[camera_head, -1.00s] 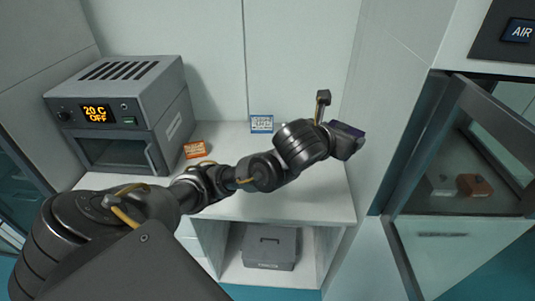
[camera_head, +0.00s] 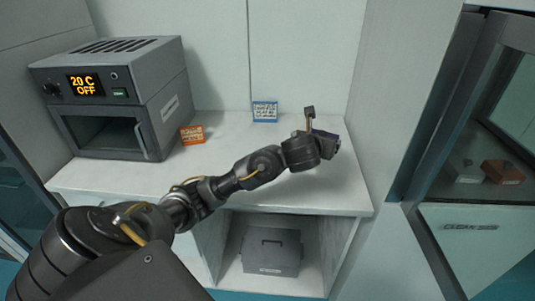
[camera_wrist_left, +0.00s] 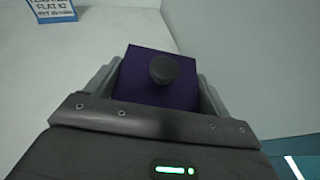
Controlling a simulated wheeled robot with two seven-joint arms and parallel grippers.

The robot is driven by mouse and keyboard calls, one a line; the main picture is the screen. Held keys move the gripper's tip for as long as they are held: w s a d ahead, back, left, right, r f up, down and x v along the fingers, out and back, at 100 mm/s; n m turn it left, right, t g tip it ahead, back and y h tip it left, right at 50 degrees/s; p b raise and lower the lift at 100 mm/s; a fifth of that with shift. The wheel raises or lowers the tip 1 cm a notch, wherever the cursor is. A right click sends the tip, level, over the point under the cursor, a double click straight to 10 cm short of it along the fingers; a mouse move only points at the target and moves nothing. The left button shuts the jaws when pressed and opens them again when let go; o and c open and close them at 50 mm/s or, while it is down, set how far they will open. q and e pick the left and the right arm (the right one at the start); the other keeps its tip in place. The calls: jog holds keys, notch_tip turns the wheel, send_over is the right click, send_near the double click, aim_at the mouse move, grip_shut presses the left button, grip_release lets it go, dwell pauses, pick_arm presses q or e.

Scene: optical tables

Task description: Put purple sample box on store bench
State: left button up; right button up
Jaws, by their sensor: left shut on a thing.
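The purple sample box (camera_wrist_left: 150,85) has a dark round knob on top and sits between the fingers of my left gripper (camera_wrist_left: 158,80) in the left wrist view. The gripper is shut on it. In the head view, my left gripper (camera_head: 327,143) is over the right part of the white bench (camera_head: 240,190), and only a dark purple edge of the box shows past the wrist. I cannot tell whether the box touches the bench top. My right gripper is not in view.
A grey oven (camera_head: 115,105) reading 20 C OFF stands at the bench's left. An orange box (camera_head: 192,135) and a blue-and-white label card (camera_head: 265,111) are on the bench. A grey case (camera_head: 271,252) sits on the shelf below. A glass-fronted cabinet (camera_head: 480,130) stands at right.

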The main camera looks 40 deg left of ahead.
pick_arm(q)
jog(key=s+a+f+p, duration=0.1)
jog(key=a+f, duration=0.2)
jog(key=a, duration=0.1)
jog(key=s+a+f+p, duration=0.1)
jog(key=a+f, duration=0.2)
jog(key=a, duration=0.1)
jog(key=s+a+f+p, duration=0.1)
jog(key=a+f, duration=0.2)
jog(key=a, duration=0.1)
jog(key=shift+s+a+p, duration=0.1)
jog(key=shift+a+p, duration=0.3)
jog(key=f, duration=0.3)
jog(key=shift+s+a, duration=0.1)
jog(key=shift+a, duration=0.25)
jog(key=shift+f, duration=0.35)
jog(key=shift+f, duration=0.1)
